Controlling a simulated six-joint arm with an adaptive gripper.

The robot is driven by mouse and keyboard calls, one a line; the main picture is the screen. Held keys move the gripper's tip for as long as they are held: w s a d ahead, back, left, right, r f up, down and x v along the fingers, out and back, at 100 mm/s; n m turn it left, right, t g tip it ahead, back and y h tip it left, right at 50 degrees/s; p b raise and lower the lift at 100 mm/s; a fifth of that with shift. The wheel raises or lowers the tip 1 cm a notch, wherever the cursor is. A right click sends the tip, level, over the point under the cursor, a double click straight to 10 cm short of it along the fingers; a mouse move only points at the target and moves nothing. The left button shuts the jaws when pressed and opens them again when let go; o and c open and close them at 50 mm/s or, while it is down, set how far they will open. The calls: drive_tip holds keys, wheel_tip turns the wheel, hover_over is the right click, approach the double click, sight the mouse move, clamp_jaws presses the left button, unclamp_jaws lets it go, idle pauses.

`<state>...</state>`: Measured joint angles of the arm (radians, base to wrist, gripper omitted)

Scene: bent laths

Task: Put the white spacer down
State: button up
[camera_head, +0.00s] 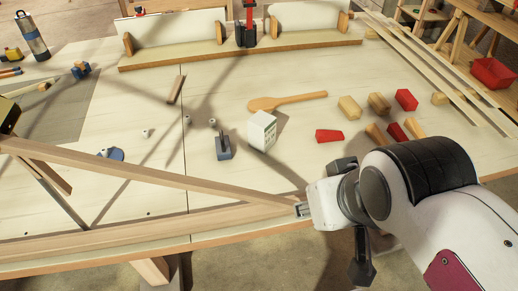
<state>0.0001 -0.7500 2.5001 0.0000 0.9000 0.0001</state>
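My arm comes in from the lower right, its white wrist beside the near right end of the long lath (170,178). A dark part of what seems to be my gripper (362,262) hangs below the wrist. The fingertips are not clear, so I cannot see whether it is open or shut, or what it holds. I cannot single out the white spacer. Small pale pieces lie on the left and middle of the table, one here (145,133) and another here (187,120). A white box with print (262,130) stands mid-table.
A blue block with a dark upright (223,147) stands left of the box. Long strips (440,68) run along the right edge. Bare tabletop (225,90) shows behind the box.

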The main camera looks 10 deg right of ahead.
drive_tip(key=shift+w, duration=0.1)
drive_tip(key=w+a+n+h, duration=0.1)
drive_tip(key=w+n+h, duration=0.1)
drive_tip(key=w+n, duration=0.85)
drive_tip(key=w+a+n+h, duration=0.2)
drive_tip(key=w+n, duration=0.3)
drive_tip(key=w, duration=1.1)
drive_tip(key=n+t, duration=0.2)
drive_tip(key=n, duration=1.3)
approach(213, 123)
drive_tip(key=shift+w+a+f+m, duration=0.25)
drive_tip(key=shift+w+a+f, duration=0.1)
drive_tip(key=shift+w+f, duration=0.2)
drive_tip(key=shift+w+d, duration=0.1)
drive_tip(key=shift+x, duration=1.2)
